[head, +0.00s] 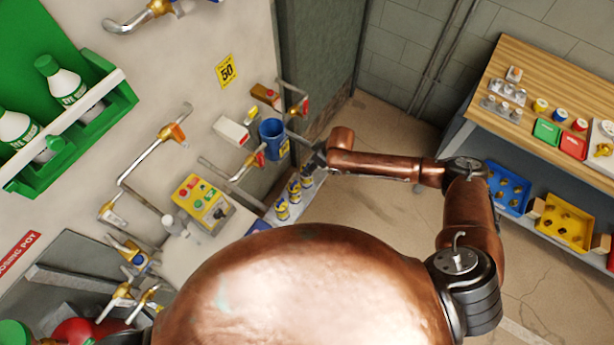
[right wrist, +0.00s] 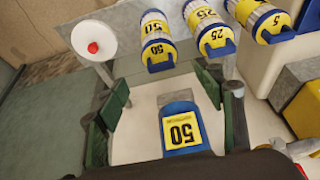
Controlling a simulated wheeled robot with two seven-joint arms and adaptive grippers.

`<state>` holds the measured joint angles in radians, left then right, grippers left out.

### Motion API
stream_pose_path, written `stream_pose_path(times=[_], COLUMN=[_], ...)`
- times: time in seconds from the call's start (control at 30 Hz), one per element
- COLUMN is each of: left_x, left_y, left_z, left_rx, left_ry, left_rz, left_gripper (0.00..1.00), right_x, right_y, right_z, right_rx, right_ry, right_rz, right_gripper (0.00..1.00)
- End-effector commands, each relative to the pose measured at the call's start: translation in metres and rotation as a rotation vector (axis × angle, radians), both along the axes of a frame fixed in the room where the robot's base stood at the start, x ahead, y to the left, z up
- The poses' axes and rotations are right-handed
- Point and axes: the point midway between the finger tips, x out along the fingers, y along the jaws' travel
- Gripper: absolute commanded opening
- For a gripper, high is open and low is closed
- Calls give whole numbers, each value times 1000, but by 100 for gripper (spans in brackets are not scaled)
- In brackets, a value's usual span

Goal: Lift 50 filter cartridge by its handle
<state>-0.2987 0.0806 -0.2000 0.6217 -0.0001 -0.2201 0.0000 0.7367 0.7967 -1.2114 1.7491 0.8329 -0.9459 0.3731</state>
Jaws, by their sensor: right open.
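The cartridge marked 50 (right wrist: 157,42), white with a yellow label and a blue handle (right wrist: 160,64), is the left one of three in the right wrist view. In the head view the cartridge at the far end of the row (head: 307,172) lies just under my right gripper (head: 317,160). My right gripper is open in the right wrist view (right wrist: 163,93), its green pads wide apart. The 50 cartridge's handle appears just beyond the fingertips, and I see no contact. My left gripper is not in view.
Two neighbouring cartridges (right wrist: 213,35) (right wrist: 268,18) stand close by. A blue housing with a 50 label (right wrist: 180,130) shows between the fingers; it is by the wall in the head view (head: 270,138). A yellow control box (head: 201,203), pipes and a white red-centred disc (right wrist: 93,42) are near.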

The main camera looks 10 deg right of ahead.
Motion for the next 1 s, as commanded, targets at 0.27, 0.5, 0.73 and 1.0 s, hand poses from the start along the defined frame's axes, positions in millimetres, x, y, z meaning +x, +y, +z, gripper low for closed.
stream_pose_path(times=[0.27, 0.5, 0.73, 1.0], left_x=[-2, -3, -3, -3], left_y=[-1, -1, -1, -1], left_z=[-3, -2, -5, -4], left_rx=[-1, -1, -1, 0], left_ry=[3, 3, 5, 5], left_rz=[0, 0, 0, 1], left_gripper=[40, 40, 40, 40], right_x=[9, 11, 17, 17], right_y=[4, 14, 19, 19], right_z=[-24, -54, -73, -72], right_rx=[-3, -4, -3, -3], right_ry=[1, 0, -1, -1], right_rz=[-4, -3, -3, -3], right_gripper=[62, 62, 62, 58])
